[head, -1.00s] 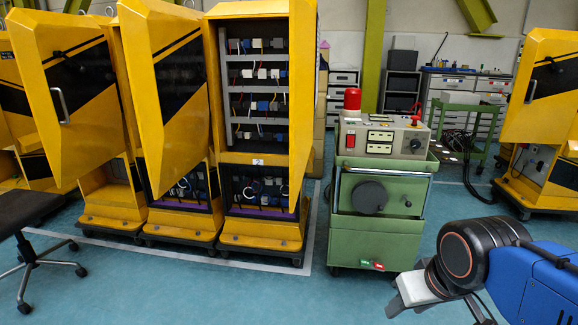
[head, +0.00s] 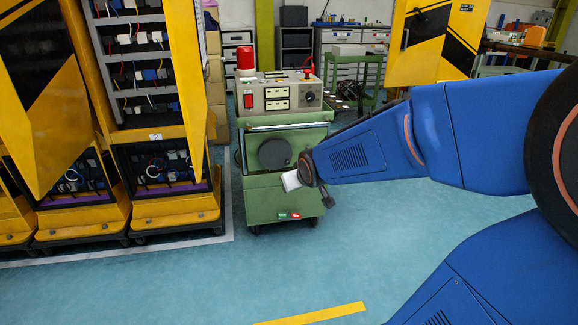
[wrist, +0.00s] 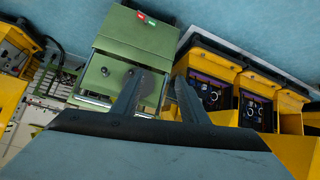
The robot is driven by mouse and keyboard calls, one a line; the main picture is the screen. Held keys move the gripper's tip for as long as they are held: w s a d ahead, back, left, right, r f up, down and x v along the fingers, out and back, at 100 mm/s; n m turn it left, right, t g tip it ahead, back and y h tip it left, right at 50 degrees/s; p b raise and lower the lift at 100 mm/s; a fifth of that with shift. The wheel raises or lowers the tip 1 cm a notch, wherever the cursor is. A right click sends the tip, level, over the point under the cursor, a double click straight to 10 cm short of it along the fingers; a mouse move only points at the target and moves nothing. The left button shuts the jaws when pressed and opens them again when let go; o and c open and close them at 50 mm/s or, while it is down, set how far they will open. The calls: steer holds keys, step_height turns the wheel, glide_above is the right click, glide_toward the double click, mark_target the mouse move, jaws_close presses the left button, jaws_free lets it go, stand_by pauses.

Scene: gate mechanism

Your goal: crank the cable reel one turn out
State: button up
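The cable reel appears to be the dark round disc (head: 275,153) on the front of the green cart (head: 262,203). In the wrist view the cart (wrist: 143,38) shows upside down, and the disc (wrist: 130,76) is partly covered by a finger. I cannot make out a crank handle on the disc. A small knob (wrist: 104,71) sits on the same panel. My gripper (wrist: 156,82) is open, its two dark fingers apart with nothing visible between them. In the head view my arm reaches in from the right, and its end overlaps the cart's front right side; the fingers are not clear there.
An instrument box (head: 279,95) with a red beacon (head: 245,58) stands on the cart. Yellow cabinets (head: 176,215) stand close on the cart's left. A green trolley (head: 352,73) and another yellow cabinet (head: 430,45) are behind. The blue floor (head: 300,270) in front is clear.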

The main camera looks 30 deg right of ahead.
steer(key=w+d+f+t, duration=0.2)
steer(key=w+d+f, duration=0.2)
steer(key=w, duration=0.3)
steer(key=w+d+f+t, duration=0.2)
steer(key=w+d+f, duration=0.15)
steer(key=w, duration=0.45)
steer(key=t, duration=0.5)
glide_toward(288, 164)
steer(key=w, duration=0.6)
steer(key=w+d, duration=0.1)
steer(key=w, duration=0.2)
steer(key=shift+d+r, duration=0.1)
steer(key=shift+r, duration=0.15)
jaws_close()
